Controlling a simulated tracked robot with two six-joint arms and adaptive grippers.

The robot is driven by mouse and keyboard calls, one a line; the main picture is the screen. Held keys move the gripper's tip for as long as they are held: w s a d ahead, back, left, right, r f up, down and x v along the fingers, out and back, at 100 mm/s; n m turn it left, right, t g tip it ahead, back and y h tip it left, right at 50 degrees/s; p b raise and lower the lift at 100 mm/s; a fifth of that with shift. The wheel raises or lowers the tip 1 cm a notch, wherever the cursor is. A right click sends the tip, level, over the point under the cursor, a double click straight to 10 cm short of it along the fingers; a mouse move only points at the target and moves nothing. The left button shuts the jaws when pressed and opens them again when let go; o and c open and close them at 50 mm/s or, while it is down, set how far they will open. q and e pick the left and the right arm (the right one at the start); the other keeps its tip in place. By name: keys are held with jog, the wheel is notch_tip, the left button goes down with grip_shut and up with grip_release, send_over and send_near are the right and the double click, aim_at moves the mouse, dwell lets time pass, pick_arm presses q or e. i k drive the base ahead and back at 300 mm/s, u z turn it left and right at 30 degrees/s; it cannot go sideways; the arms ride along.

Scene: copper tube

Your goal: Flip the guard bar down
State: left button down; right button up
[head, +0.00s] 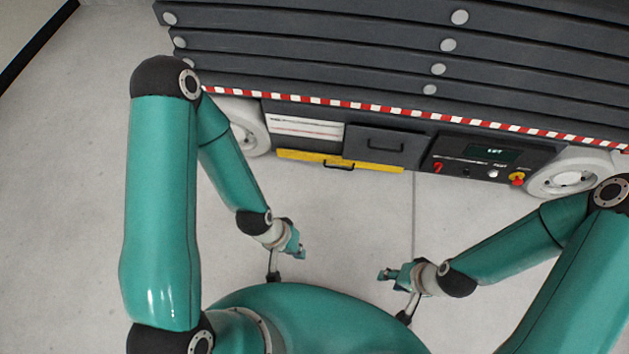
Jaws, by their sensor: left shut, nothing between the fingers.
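A long yellow bar (300,155) with a black handle (338,165) runs along the lower front of the dark lift machine; it looks like the guard bar. It lies just under the white louvred panel and a grey drawer-like panel. My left gripper (301,252) is shut and empty, over the floor in front of the machine, well apart from the bar. My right gripper (382,275) is to its right, also apart from the bar. Its fingers are too small to judge, and I see nothing held in it.
The grey panel (400,146) has its own handle. A control panel (480,160) with a display, a red key and a red-yellow button sits right of it. White wheels (567,178) stand at both ends. The pale floor (345,215) between grippers and machine is clear.

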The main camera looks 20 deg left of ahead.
aim_at(324, 159)
jog(key=u, duration=0.3)
jog(key=i, duration=0.4)
jog(key=z, duration=0.05)
jog(key=k, duration=0.65)
jog(key=z, duration=0.15)
jog(key=i, duration=1.1)
jog(key=u, duration=0.25)
